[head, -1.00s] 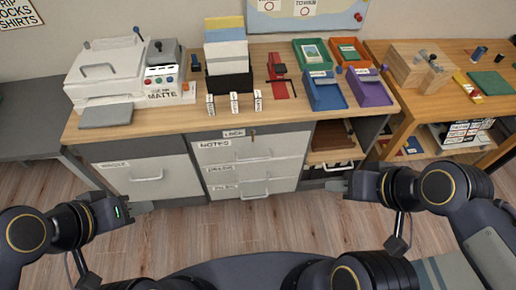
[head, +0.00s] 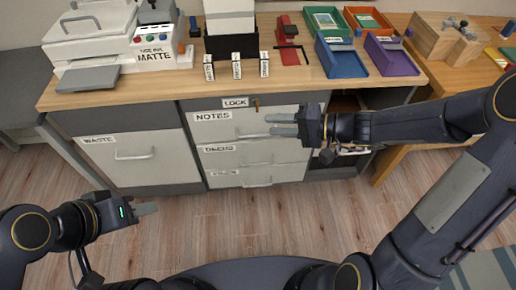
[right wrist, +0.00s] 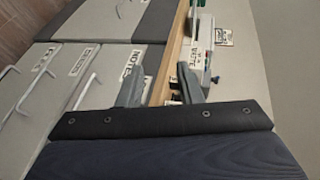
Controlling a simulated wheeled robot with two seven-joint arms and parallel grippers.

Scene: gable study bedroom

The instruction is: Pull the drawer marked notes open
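The drawer marked notes (head: 226,131) is shut, the top one in a stack of light grey drawers; its label also shows in the right wrist view (right wrist: 130,66). Its handle is partly hidden by my right gripper's fingers. My right gripper (head: 270,125) is in front of the right part of this drawer, fingers pointing left. In the right wrist view, the fingers (right wrist: 160,88) are apart with nothing seen between them. Whether they touch the handle I cannot tell. My left gripper (head: 150,208) is low at the left, away from the cabinet; its finger opening is unclear.
A key (head: 256,101) sits beside the lock label above the drawer. The waste front (head: 140,165) is to the left, an open shelf bay to the right. The worktop (head: 190,90) holds a press, paper stack and coloured trays. The floor in front is clear.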

